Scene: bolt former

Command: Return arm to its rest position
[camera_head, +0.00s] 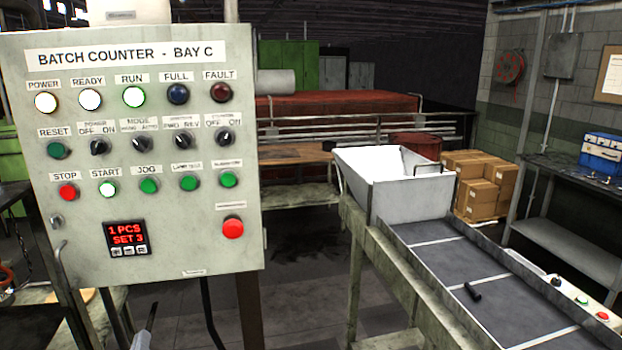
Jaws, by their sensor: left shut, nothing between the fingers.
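The tip of my left gripper (147,327) shows at the bottom edge, below the control panel. It is shut and empty, and stands apart from the buttons. The rest of that arm is out of frame. The grey panel (235,265) reads "BATCH COUNTER - BAY C". Its POWER, READY and RUN lamps (133,97) are lit, while FULL and FAULT look dark. The START button (108,189) glows. The display (127,238) reads "1 PCS SET 3". My right gripper is not in view.
A conveyor (430,252) runs from a white bin (410,197) toward the lower right. A small black bolt-like part (473,291) lies on its belt. Cardboard boxes (477,190) stand behind. Open floor (300,265) lies between the panel and conveyor.

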